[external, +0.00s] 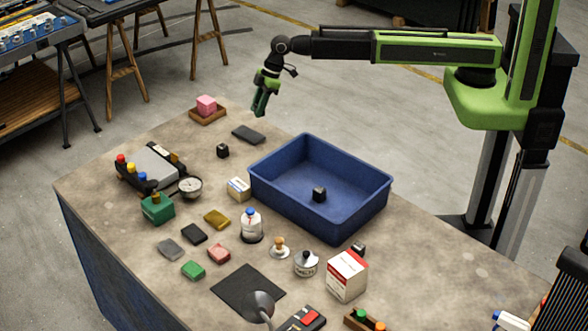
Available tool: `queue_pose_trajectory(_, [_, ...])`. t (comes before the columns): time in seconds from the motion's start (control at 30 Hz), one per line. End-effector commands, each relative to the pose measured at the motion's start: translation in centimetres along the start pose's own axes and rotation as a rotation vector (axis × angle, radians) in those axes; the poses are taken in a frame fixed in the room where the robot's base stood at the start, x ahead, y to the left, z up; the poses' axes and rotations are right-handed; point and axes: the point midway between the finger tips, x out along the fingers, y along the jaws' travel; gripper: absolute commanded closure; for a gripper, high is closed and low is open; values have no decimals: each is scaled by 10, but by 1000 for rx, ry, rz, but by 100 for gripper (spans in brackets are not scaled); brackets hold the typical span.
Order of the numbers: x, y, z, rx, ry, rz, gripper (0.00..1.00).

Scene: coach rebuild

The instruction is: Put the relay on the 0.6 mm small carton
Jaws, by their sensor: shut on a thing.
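My gripper (260,106) hangs in the air beyond the far edge of the table, fingers pointing down. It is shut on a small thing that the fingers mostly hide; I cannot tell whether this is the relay.
The blue bin (350,218) has raised walls. A larger red-and-white carton (347,277) stands nearer the front. A pink cube lies in a wooden tray (208,117).

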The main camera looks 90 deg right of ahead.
Motion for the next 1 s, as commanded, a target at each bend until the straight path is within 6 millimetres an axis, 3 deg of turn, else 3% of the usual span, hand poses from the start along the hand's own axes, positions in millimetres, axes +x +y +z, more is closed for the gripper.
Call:
queue_pose_trajectory(0.27, [3,-45,-70,130,1,54,100])
queue_pose_trajectory(0.43, [1,-100,-105,88,1,36,100])
queue_pose_trajectory(0.6, [-2,-145,-118,34,1,14,100])
queue_pose_trajectory(0.8, [-1,-157,-119,20,1,8,100])
queue_pose_trajectory(1.0, [32,-184,-127,17,1,6,100])
